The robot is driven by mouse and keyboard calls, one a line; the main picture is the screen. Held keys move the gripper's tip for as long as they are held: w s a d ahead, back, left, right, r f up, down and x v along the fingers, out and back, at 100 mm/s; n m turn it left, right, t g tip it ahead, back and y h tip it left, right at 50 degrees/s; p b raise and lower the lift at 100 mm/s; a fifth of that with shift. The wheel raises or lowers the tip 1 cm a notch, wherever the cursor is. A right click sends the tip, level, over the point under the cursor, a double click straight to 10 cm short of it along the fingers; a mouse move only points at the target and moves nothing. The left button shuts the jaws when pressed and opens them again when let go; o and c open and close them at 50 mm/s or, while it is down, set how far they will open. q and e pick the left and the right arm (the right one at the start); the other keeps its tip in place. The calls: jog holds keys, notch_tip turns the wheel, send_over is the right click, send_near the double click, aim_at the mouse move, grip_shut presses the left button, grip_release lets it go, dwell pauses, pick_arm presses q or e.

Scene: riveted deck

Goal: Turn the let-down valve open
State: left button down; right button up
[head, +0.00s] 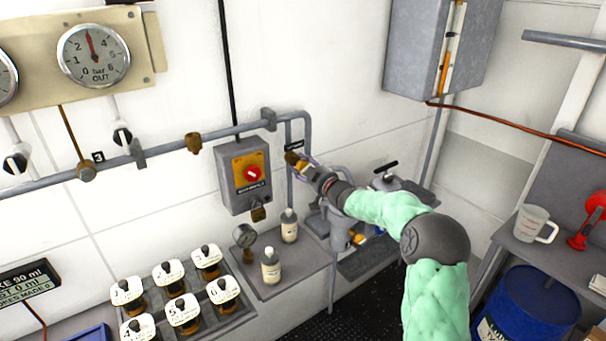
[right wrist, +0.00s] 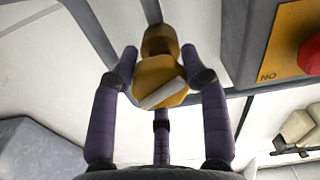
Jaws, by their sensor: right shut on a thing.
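The let-down valve (head: 291,157) is a small brass body on the grey pipe, under a small black label too small to read. In the right wrist view its brass knob (right wrist: 158,76) carries a pale bar set at a slant. My right gripper (head: 304,166) is shut on this knob, its purple-grey fingers on both sides of the brass. The gripper hides part of the valve in the head view. My left gripper is not in view.
A grey box with a red knob on a yellow plate (head: 248,172) hangs left of the valve, with a padlock below. Two small bottles (head: 271,267) and a gauge (head: 244,236) stand on the shelf beneath. A grey cabinet (head: 438,50) hangs at upper right.

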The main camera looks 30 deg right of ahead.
jog(key=n+b, duration=0.4)
jog(key=n, duration=0.2)
jog(key=shift+r+n+b, duration=0.1)
jog(key=shift+n+b, duration=0.2)
jog(key=shift+b, duration=0.1)
jog(key=n+b, duration=0.3)
jog(key=n, duration=0.2)
jog(key=shift+a+n+b, duration=0.1)
jog(key=shift+n+b, duration=0.2)
jog(key=o, duration=1.2)
jog(key=shift+a, duration=0.1)
jog(key=shift+c, duration=0.2)
jog(key=shift+s, duration=0.35)
jog(key=s+d, duration=0.1)
jog(key=s, duration=1)
jog(key=shift+s, duration=0.15)
